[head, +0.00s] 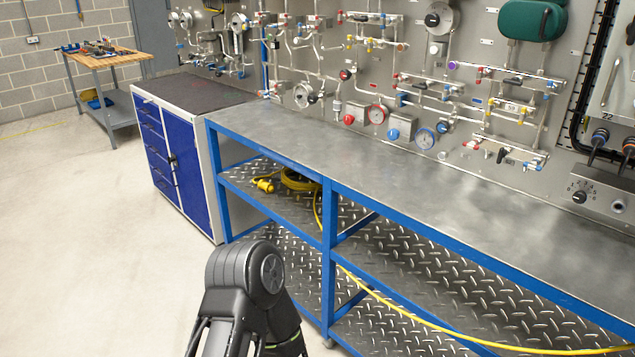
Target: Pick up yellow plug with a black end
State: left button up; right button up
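A yellow plug (264,184) lies on the middle diamond-plate shelf (240,175) of the blue-framed bench, near its left end. Its black end is too small to make out clearly. A coil of yellow cable (299,179) lies just right of the plug, partly hidden by the bench top and frame. A black arm joint of mine (245,290) is at the bottom, in front of the bench and apart from the plug. Neither gripper's fingertips show.
The blue bench frame (328,235) has an upright right of the coil, and the steel top (400,185) overhangs the shelf. Yellow cable runs down and right across the lower shelf. A blue cabinet (180,165) stands left. The floor at left is clear.

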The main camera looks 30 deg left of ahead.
aim_at(263, 185)
jog(key=z, duration=1.8)
jog(key=u, duration=3)
jog(key=i+j+z, duration=0.1)
jog(key=z, duration=0.3)
jog(key=i+j+z, duration=0.1)
jog(key=z, duration=0.25)
jog(key=i+j+z, duration=0.1)
jog(key=z, duration=0.3)
